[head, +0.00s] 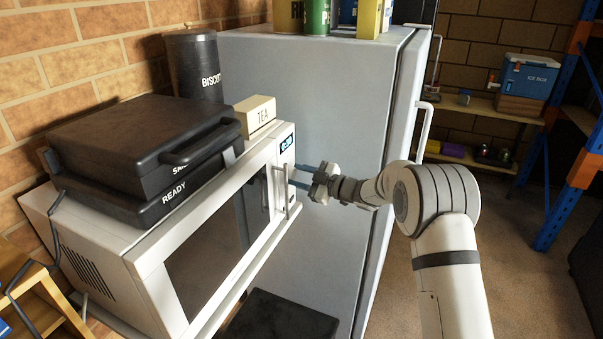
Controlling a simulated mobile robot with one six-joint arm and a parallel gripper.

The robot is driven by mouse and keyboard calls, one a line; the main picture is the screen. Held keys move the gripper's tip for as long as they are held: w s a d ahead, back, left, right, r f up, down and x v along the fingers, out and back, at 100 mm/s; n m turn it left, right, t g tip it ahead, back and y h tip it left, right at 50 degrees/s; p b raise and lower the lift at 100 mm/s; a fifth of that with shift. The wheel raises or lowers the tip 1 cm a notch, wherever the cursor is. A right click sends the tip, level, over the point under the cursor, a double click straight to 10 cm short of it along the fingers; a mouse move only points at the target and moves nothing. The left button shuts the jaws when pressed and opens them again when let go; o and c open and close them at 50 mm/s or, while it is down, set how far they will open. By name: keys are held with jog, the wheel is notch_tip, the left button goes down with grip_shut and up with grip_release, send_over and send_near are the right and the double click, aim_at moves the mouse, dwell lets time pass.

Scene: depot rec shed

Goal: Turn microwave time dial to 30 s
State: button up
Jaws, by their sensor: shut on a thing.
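The white microwave (130,262) stands at the left, its dark door window facing right and toward me. Its narrow control panel is at the far end of the front, beside the door handle (281,190). A small lit display (287,143) at the top of the panel seems to read 0:30, but the digits are tiny. My gripper (297,178) reaches in from the right, its blue fingers at the panel below the display. It is shut on the time dial, which is mostly hidden by the fingers.
A black sandwich maker (120,140), a TEA box (255,115) and a BISCUITS canister (195,65) are on or behind the microwave. A grey fridge (345,110) stands close behind my gripper, with tins on top. Open floor lies to the right.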

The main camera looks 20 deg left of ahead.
jog(key=shift+r+m+p, duration=0.1)
jog(key=shift+m+p, duration=0.4)
jog(key=shift+m, duration=0.2)
jog(key=o, duration=1)
jog(key=s+d+b, duration=0.1)
jog(key=d, duration=0.6)
jog(key=shift+s+d+r+b, duration=0.15)
jog(key=shift+s+d+b, duration=0.1)
jog(key=shift+b, duration=0.1)
